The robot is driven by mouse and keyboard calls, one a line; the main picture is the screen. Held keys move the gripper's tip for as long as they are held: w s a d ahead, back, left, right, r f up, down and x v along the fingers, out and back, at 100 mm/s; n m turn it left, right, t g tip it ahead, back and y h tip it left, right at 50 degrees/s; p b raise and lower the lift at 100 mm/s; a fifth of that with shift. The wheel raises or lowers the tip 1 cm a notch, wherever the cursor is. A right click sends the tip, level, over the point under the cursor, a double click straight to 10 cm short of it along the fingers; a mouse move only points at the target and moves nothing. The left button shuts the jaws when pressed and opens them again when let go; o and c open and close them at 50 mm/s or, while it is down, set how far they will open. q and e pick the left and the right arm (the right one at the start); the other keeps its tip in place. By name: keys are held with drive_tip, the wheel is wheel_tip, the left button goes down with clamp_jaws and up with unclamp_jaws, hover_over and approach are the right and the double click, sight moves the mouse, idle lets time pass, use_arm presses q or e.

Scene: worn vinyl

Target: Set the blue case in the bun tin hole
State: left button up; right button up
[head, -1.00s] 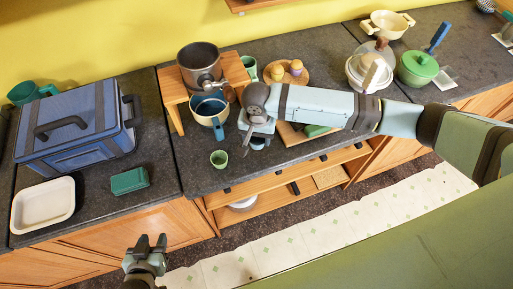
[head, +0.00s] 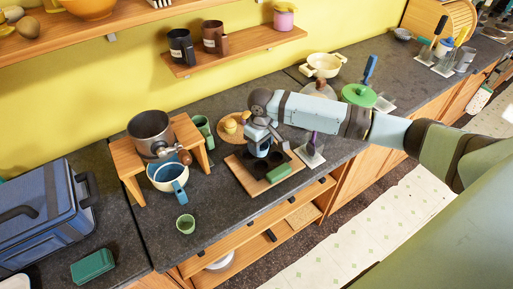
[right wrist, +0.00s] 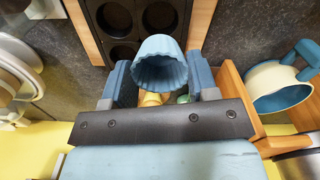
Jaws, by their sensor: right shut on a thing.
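The blue case (right wrist: 160,64), a fluted cup, is between the fingers of my right gripper (right wrist: 158,84) in the right wrist view. In the head view my right gripper (head: 262,142) is shut on it above the bun tin, and the gripper partly hides the case. The dark bun tin (head: 244,163) has several round holes and sits in a wooden surround. In the right wrist view the tin (right wrist: 139,33) lies beyond the case, with the case overlapping the edge of one hole. The case looks held above the tin. My left gripper is not in view.
A small green cup (head: 185,223) stands near the counter's front edge.

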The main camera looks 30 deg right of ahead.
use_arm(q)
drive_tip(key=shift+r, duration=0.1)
use_arm(e)
drive_tip(key=shift+f+b, duration=0.3)
drive_tip(key=shift+f, duration=2.65)
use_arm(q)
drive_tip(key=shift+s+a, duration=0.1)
use_arm(e)
drive_tip(key=shift+f+p, duration=0.15)
drive_tip(key=shift+p, duration=0.25)
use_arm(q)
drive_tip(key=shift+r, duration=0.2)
use_arm(e)
drive_tip(key=shift+f, duration=0.1)
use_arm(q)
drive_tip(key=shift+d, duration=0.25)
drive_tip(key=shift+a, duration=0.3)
use_arm(e)
drive_tip(key=shift+f, duration=0.15)
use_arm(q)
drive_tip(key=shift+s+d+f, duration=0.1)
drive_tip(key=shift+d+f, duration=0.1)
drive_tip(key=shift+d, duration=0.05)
use_arm(e)
drive_tip(key=shift+f, duration=0.55)
